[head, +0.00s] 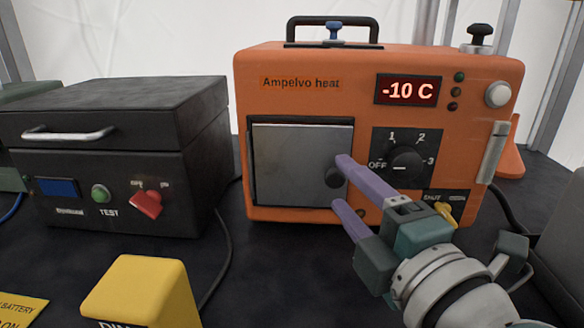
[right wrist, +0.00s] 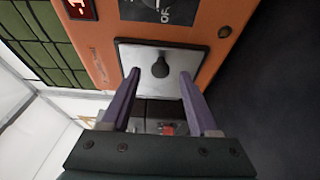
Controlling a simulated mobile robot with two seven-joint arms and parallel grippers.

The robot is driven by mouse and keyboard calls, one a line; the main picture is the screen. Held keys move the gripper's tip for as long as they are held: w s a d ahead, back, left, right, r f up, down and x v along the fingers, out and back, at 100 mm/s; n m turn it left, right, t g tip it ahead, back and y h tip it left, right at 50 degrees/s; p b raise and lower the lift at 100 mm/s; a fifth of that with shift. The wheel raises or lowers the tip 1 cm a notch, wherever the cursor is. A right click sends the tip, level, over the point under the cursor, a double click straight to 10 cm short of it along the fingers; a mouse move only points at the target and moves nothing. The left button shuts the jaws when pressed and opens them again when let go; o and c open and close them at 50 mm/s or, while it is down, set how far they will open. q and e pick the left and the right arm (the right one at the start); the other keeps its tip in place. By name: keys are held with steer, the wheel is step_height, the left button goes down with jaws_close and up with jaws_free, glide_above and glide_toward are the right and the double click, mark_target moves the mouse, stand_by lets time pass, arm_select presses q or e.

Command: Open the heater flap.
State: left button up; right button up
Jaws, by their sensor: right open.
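The orange heater (head: 300,100) stands on the dark table, marked "Ampelvo heat", and its display reads -10 C. Its grey square flap (head: 290,165) looks closed in its dark frame. The flap (right wrist: 140,90) also shows in the right wrist view. A dark round knob (head: 333,178) sits at the flap's right side; in the right wrist view the knob (right wrist: 160,67) appears between the fingertips. My right gripper (head: 341,182) is open, with one purple finger above and one below the knob's level. I cannot tell whether either finger touches it. My left gripper is not in view.
A rotary dial (head: 405,165) and a yellow switch (head: 444,212) sit right of the flap. A black box (head: 110,120) with a silver handle stands left. A yellow block (head: 138,288) is in front. Dark tabletop lies clear before the flap.

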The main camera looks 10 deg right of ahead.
mark_target(301, 173)
steer(key=shift+w+a, duration=0.15)
steer(key=shift+w, duration=1)
jaws_close()
stand_by(0.6)
